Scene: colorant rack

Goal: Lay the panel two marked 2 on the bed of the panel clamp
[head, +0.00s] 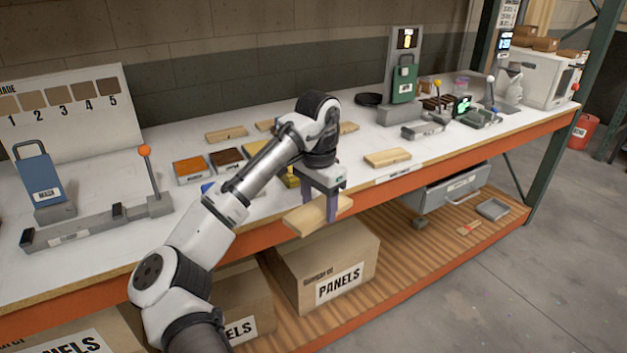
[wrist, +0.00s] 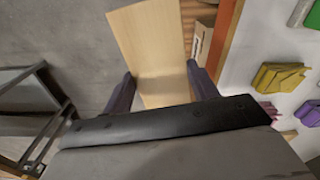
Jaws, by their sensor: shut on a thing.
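My gripper (head: 320,206) is shut on a pale wooden panel (head: 303,216), held out past the front edge of the bench, above the panel boxes. In the wrist view the panel (wrist: 152,45) sits between the two dark fingers (wrist: 162,90) and extends away from the gripper. No number is readable on it, so I cannot tell whether it is panel two. A long grey clamp (head: 95,229) with black pads and an orange-knobbed lever lies on the bench at the left, apart from the panel; its bed looks empty.
Loose pale panels lie on the bench, one at the front right (head: 388,158) and several behind my arm. Colour trays (head: 190,169) sit left of the gripper. A blue-grey holder (head: 40,180) stands behind the clamp. A PANELS box (head: 300,275) is on the lower shelf.

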